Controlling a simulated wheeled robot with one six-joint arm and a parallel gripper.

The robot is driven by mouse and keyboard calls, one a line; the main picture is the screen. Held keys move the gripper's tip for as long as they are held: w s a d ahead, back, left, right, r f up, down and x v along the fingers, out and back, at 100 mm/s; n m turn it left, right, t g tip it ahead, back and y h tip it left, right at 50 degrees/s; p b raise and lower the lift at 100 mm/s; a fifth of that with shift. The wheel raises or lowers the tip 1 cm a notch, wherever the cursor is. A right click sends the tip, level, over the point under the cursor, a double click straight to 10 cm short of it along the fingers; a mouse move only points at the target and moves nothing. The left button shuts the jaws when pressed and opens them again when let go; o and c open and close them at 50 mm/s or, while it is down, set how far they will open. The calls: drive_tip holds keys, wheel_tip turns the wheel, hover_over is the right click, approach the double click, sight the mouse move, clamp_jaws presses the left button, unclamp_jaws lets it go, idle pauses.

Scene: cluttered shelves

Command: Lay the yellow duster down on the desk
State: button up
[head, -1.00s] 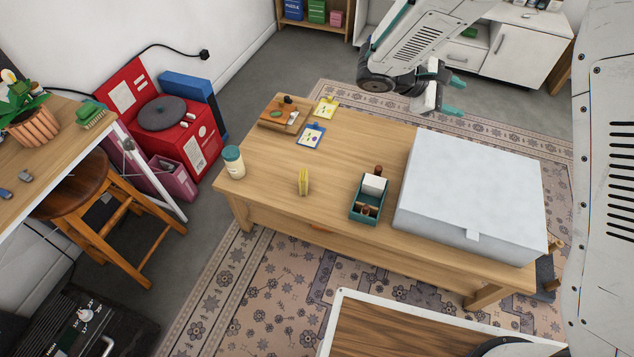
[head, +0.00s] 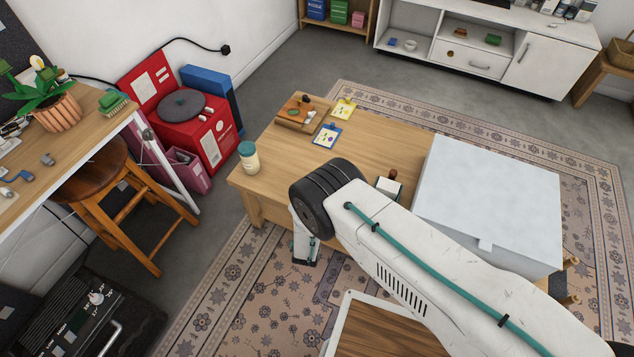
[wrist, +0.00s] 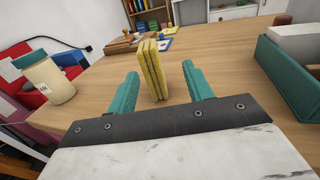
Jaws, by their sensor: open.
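The yellow duster (wrist: 154,70) stands upright on its narrow edge on the wooden desk (head: 375,150), as the wrist view shows. In the head view now my arm hides it. My gripper (wrist: 164,84) is open, with its two teal fingers low over the desk's near side. The duster is just ahead of the fingertips and lies between their lines, a little nearer the left finger. Nothing is held. In the head view the fingers are mostly hidden behind my arm.
A jar (head: 249,158) stands left of the duster. A teal tray (wrist: 290,75) is close on the right, with a large white box (head: 490,200) beyond. A wooden board (head: 301,112) and two clipboards, one blue (head: 327,136) and one yellow (head: 343,108), lie at the back.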

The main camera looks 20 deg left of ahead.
drive_tip(key=shift+w+a+y, duration=0.1)
drive_tip(key=shift+a+y, duration=0.3)
drive_tip(key=shift+n, duration=0.3)
drive_tip(key=x, duration=0.7)
drive_tip(key=shift+w+a, duration=0.15)
drive_tip(key=shift+a, duration=0.15)
clamp_jaws()
drive_tip(key=shift+r, duration=0.1)
